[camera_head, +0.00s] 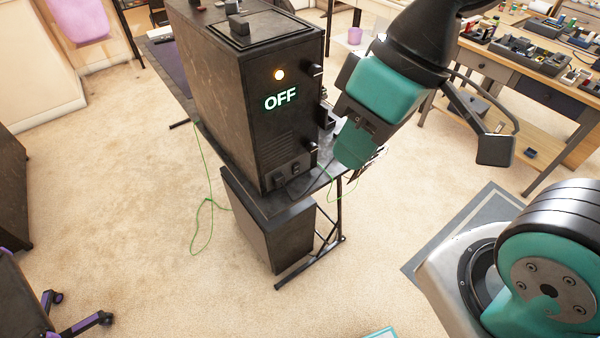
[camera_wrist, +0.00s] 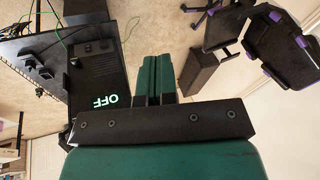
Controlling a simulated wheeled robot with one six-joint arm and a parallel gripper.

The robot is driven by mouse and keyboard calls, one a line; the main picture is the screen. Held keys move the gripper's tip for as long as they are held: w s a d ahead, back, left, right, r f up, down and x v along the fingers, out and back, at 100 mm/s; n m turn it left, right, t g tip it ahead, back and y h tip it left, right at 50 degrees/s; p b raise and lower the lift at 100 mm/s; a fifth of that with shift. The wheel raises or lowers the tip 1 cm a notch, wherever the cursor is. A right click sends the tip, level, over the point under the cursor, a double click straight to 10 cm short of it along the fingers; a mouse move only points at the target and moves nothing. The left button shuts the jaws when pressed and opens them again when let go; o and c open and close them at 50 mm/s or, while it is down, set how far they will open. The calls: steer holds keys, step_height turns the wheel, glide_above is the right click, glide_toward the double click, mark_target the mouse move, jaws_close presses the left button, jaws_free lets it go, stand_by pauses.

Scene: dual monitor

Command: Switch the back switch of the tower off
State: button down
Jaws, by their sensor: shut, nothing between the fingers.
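The dark tower (camera_head: 215,95) stands on a small black table in the head view. Its visible end face has a lit yellow-white lamp (camera_head: 279,74), a glowing "OFF" sign (camera_head: 281,98) and small dark switches or sockets (camera_head: 280,179) low down. Dark knobs stick out along its right edge. The tower also shows upside down at left in the wrist view (camera_wrist: 108,78). I cannot tell which part is the back switch or its position. My gripper (camera_head: 350,158) is shut and empty, right of the tower; its green fingers (camera_wrist: 159,72) show in the wrist view.
A black box (camera_head: 268,235) stands below the table (camera_head: 270,205). Thin green cables hang beside it. A cluttered workbench (camera_head: 505,65) is at upper right, and a purple-black chair (camera_head: 35,300) at lower left. Carpet at the front is mostly clear.

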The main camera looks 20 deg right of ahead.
steer(key=w+d+f+m+t+b, duration=0.3)
steer(key=w+f+m+b, duration=0.3)
steer(key=f+b, duration=0.5)
steer(key=w+d+f+m+t+b, duration=0.3)
steer(key=w+f+m+t+b, duration=0.2)
steer(key=f+m+b, duration=0.3)
steer(key=w+d+f+m+t+b, duration=0.3)
steer(key=w+f+m+b, duration=0.4)
steer(key=f+b, duration=0.9)
steer(key=t+b, duration=0.1)
steer(key=b, duration=0.5)
steer(key=shift+d+b, duration=0.15)
steer(key=shift+b, duration=0.2)
